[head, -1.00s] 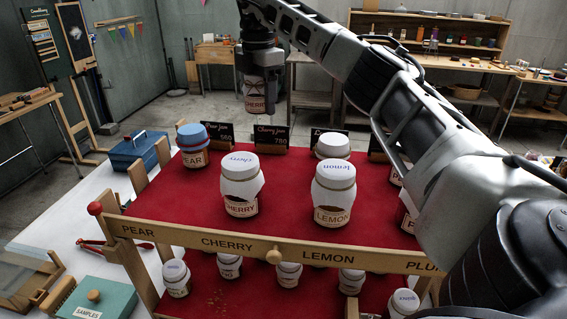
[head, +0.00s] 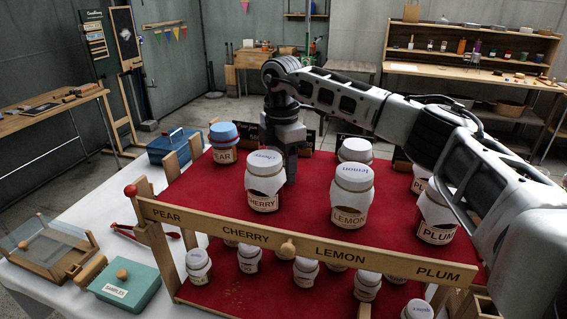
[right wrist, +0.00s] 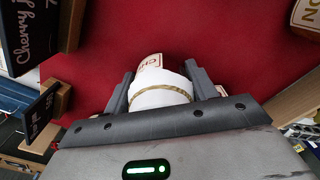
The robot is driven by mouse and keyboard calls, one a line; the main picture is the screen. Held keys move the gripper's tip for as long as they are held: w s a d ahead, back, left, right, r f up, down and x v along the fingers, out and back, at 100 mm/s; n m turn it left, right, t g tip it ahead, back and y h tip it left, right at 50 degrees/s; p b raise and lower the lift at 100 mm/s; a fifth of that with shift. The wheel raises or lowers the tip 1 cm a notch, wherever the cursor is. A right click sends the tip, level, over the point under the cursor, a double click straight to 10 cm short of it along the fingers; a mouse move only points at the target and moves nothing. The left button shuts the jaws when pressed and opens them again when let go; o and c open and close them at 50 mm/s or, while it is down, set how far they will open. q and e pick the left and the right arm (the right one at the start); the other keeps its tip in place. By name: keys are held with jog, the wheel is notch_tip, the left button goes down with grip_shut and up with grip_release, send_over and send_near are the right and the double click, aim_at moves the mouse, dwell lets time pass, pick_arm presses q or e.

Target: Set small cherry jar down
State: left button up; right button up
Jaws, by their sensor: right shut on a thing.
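The small cherry jar (right wrist: 160,92), with a white cover and a pale label, sits between the two fingers of my right gripper (right wrist: 163,80) in the right wrist view. The gripper is shut on it. In the head view my right gripper (head: 291,165) points down over the red upper shelf (head: 210,205), just behind a large cherry jar (head: 265,190). That large jar hides the held jar there. Whether the held jar touches the red cloth cannot be told. My left gripper is out of view.
A pear jar (head: 223,155) stands to the left, and a large lemon jar (head: 352,205) and a plum jar (head: 437,225) to the right. A wooden name rail (head: 230,228) edges the shelf, with small jars below.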

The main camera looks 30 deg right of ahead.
jog(key=o, duration=1.2)
jog(key=shift+f, duration=0.1)
notch_tip(320, 180, up, 12)
jog(key=shift+r+b, duration=0.2)
jog(key=shift+b, duration=0.7)
jog(key=shift+s, duration=0.1)
